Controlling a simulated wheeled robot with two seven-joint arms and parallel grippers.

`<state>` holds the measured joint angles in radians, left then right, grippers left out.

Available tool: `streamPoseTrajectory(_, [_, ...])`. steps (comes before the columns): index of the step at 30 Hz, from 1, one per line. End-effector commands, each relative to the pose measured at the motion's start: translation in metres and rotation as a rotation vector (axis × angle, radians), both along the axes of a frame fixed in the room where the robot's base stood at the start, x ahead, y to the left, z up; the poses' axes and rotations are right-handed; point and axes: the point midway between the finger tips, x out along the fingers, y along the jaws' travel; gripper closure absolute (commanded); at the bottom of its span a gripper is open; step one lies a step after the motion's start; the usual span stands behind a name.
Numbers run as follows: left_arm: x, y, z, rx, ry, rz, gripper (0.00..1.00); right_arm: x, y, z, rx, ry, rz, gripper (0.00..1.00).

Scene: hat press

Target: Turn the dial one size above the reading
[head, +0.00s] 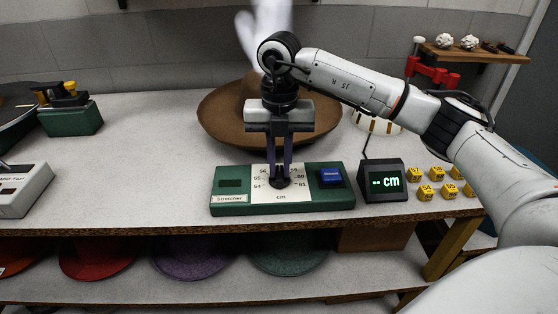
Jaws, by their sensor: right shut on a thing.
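The stretcher (227,198) is a green box on the bench with a white dial plate (300,194) marked in cm, with 54, 55, 56 on the left and 60, 61 on the right. A dark dial knob (281,183) sits in the middle of the plate. My right gripper (280,177) points down and is shut on the knob, hiding the upper numbers. A blue button (330,176) is on the box's right. The black display (382,181) beside it reads "-- cm" in green. My left gripper is not in view.
A brown hat (222,113) lies behind the stretcher, partly hidden by my right arm. Several yellow number blocks (424,192) lie right of the display. A green device (72,118) and a white device (22,190) stand left. Bench space left of the stretcher is clear.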

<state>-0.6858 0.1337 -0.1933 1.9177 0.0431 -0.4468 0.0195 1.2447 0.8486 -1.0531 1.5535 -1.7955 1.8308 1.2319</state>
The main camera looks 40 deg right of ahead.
Motion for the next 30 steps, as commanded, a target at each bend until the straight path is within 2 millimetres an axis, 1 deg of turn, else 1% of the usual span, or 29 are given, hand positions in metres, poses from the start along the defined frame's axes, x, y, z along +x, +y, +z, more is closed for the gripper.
streamPoseTrajectory(1, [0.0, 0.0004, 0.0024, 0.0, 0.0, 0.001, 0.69, 0.001, -0.0006, 0.0025, 0.0, -0.005, -0.036, 1.0])
streamPoseTrajectory(6, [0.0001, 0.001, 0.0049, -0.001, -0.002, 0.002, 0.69, 0.001, -0.001, 0.0027, 0.0, -0.006, -0.135, 1.0])
streamPoseTrajectory(12, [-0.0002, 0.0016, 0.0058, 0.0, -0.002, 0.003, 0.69, 0.0009, -0.0014, 0.0022, 0.0, -0.006, -0.206, 1.0])
streamPoseTrajectory(18, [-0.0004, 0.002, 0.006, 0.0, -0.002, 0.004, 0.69, 0.0008, -0.0017, 0.0019, 0.0, -0.007, -0.235, 1.0])
streamPoseTrajectory(29, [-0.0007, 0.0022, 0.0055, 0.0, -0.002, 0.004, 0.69, 0.001, -0.0019, 0.0019, -0.001, -0.008, -0.238, 1.0])
streamPoseTrajectory(30, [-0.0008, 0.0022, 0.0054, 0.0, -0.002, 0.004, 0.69, 0.001, -0.002, 0.0019, -0.001, -0.008, -0.238, 0.84])
